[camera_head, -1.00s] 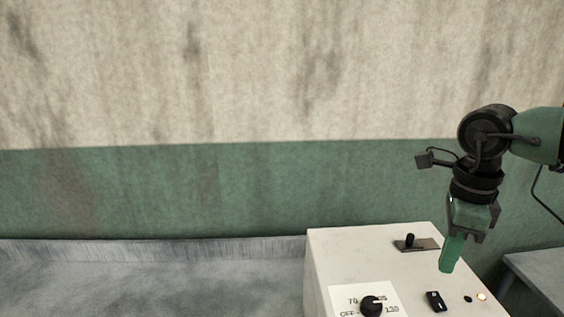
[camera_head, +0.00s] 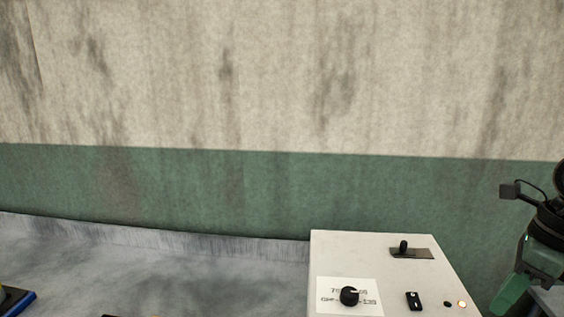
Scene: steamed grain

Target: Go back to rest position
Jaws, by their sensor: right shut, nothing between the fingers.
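My right gripper (camera_head: 512,295) is at the right edge, with green fingers pointing down and to the left. It is shut and empty. It is beside the right side of the white control box (camera_head: 375,258) and appears apart from it. Part of my right arm is cut off by the frame edge. My left gripper is not in view.
The box carries a black lever (camera_head: 403,247), a black dial (camera_head: 349,296), a small black switch (camera_head: 413,301) and a lit indicator (camera_head: 462,304). A grey surface (camera_head: 180,275) extends left. A blue-edged object (camera_head: 20,303) shows at bottom left. A stained wall (camera_head: 280,80) stands behind.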

